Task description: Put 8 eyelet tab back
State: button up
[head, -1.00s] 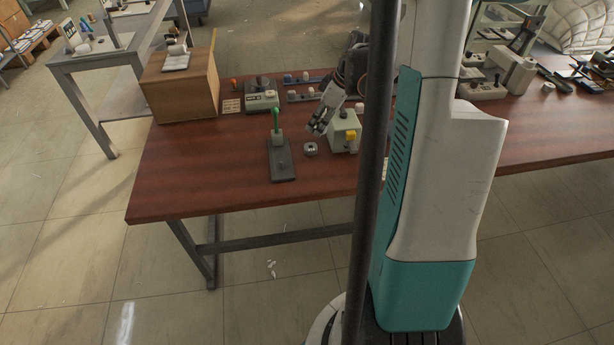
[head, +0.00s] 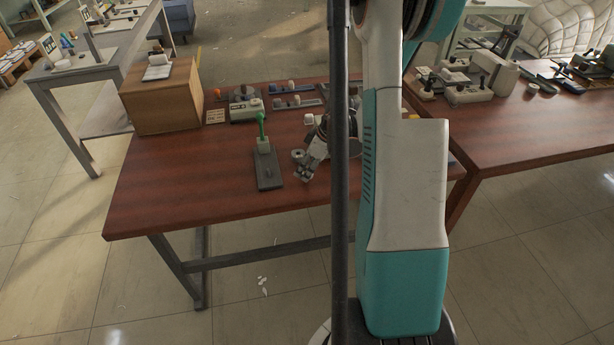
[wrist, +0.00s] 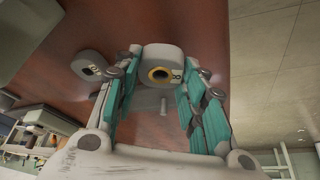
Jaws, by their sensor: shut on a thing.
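In the wrist view, a pale rounded tab marked 8 (wrist: 162,55), with a yellow-rimmed eyelet, sits between the fingertips of my gripper (wrist: 160,75). The gripper is shut on it and the eyelet faces the camera. In the head view my gripper (head: 305,172) is over the front part of the table, just right of a dark base plate (head: 268,184); the tab cannot be made out there. A second grey eyelet tab (head: 298,154) lies on the table behind the gripper. It also shows in the wrist view (wrist: 90,65), left of the fingers, its mark unclear.
A green-handled device (head: 262,130) stands on the dark plate. A wooden box (head: 160,98) is at the table's back left, beside a grey device (head: 246,106) and rails with knobs (head: 293,102). The front left of the brown table (head: 180,200) is clear.

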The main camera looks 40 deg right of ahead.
aim_at(307, 183)
jog(key=shift+f+b, duration=0.5)
jog(key=shift+f, duration=1.1)
jog(key=shift+f, duration=0.2)
jog(key=o, duration=1.1)
jog(key=shift+r, duration=0.15)
jog(key=p+v, duration=0.4)
jog(key=v, duration=0.8)
jog(key=shift+w+r, duration=0.1)
